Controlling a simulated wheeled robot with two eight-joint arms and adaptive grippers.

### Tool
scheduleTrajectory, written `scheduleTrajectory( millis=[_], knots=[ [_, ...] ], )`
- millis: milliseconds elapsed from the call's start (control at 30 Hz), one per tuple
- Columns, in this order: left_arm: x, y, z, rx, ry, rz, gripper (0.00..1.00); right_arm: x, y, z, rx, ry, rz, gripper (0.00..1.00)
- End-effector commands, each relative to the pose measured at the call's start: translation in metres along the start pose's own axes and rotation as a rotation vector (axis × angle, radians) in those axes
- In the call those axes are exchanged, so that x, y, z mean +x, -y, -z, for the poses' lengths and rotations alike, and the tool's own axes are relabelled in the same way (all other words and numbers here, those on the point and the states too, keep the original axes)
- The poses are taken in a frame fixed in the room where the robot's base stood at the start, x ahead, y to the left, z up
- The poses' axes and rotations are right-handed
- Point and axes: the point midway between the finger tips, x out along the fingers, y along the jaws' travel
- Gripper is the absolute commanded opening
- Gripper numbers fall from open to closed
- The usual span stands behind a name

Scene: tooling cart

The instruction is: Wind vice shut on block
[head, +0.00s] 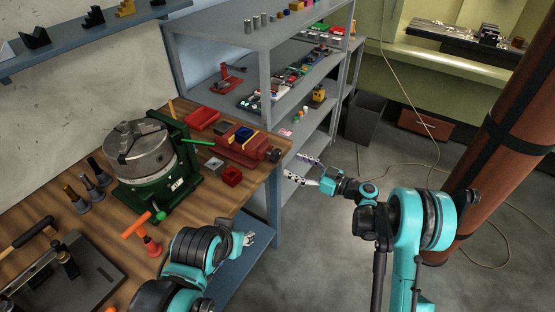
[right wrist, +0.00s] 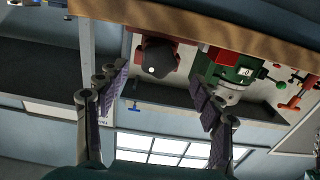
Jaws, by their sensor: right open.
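The red vice (head: 232,150) sits on the wooden bench near its right end. A blue block (head: 243,134) with yellow beside it sits at its jaws; I cannot tell whether the jaws touch it. The vice's dark round winding end (head: 274,155) points to the bench's right edge; it seems to be the dark knob (right wrist: 158,58) between my fingers' directions in the right wrist view. My right gripper (head: 298,169) is open and empty, off the bench edge, apart from the vice. My left gripper (head: 244,238) hangs by the front bench edge; its fingers are too small to judge.
A green machine with a grey chuck (head: 138,148) stands left of the vice. Red bins (head: 203,119) and a small red box (head: 231,176) lie around the vice. A grey shelf unit (head: 262,65) stands behind. The floor right of the bench is open, with a loose cable.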

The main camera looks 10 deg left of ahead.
Motion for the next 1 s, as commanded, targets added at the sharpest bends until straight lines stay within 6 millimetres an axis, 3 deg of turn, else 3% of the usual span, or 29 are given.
scheduleTrajectory(
  millis=[500,867,1000],
  knots=[
    [0.016,0.000,-0.012,0.000,0.000,0.000,0.40,0.070,0.001,-0.002,-0.005,-0.006,0.003,0.67],
    [0.017,0.000,-0.012,0.000,0.000,0.000,0.40,0.077,0.000,-0.001,-0.005,-0.006,0.001,0.67],
    [0.017,0.000,-0.012,0.000,0.000,0.000,0.40,0.077,0.000,-0.001,-0.005,-0.006,0.001,0.32]
  ],
)
